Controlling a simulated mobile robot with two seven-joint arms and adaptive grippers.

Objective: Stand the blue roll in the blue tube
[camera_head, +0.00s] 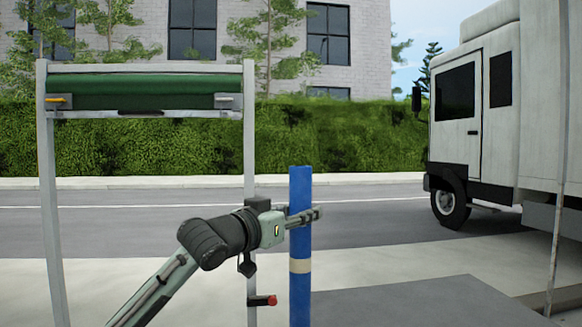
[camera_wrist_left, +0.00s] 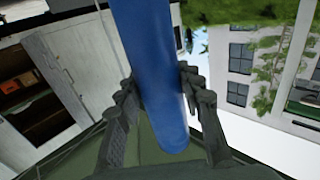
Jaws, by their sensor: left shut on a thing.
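The blue roll (camera_head: 300,240) is long and upright in the head view, with a beige band around it below the middle. Its lower end runs out of the bottom of the picture. My left gripper (camera_head: 303,217) is shut on the roll above the band, reaching it from the left. In the left wrist view the blue roll (camera_wrist_left: 152,75) passes between the two fingers (camera_wrist_left: 158,105), and its rounded end shows. I cannot make out a separate blue tube in either view. My right gripper is not in view.
A pale frame (camera_head: 48,200) carrying a green roll (camera_head: 145,92) stands at left. A small arm with a red knob (camera_head: 272,300) is left of the blue roll. A white truck (camera_head: 480,130) stands at right. Grey flat ground (camera_head: 430,300) lies right of the roll.

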